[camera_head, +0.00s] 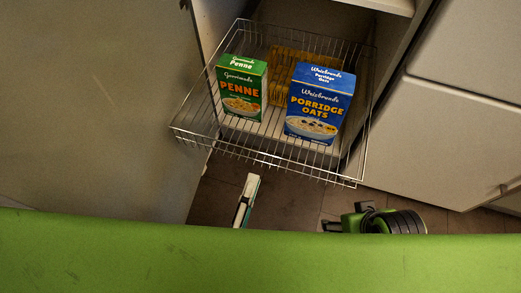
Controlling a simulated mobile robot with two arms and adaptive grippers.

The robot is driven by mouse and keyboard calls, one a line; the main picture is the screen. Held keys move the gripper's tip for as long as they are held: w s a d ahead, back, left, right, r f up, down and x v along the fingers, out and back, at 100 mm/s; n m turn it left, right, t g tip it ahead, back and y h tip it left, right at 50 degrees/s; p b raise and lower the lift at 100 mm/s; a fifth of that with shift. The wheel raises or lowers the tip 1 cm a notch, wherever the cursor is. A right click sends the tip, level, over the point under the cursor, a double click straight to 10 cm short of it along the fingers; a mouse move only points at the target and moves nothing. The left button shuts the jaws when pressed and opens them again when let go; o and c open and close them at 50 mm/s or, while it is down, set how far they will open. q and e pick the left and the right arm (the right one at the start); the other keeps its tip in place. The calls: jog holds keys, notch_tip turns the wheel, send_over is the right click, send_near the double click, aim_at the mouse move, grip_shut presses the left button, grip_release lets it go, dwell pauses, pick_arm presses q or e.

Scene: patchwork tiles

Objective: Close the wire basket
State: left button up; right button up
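The wire basket (276,160) is pulled out of an open cabinet bay. It holds a green penne box (241,89) on the left and a blue porridge oats box (319,103) on the right, both upright. My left gripper (248,192) seems to be the narrow pale piece below the basket's front edge. It looks apart from the basket, and its opening cannot be made out. A green and black part of mine shows at lower right, probably of my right arm. I cannot make out the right gripper's fingers clearly.
A yellowish item (290,65) lies behind the boxes in the basket. A large grey panel (95,100) stands at left and pale cabinet fronts (450,140) at right. Dark tiled floor (300,203) shows below the basket. A scuffed green surface fills the bottom of the view.

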aim_at(262, 153)
pick_arm(q)
jog(key=x, duration=0.8)
jog(key=shift+w+b, duration=0.4)
grip_shut()
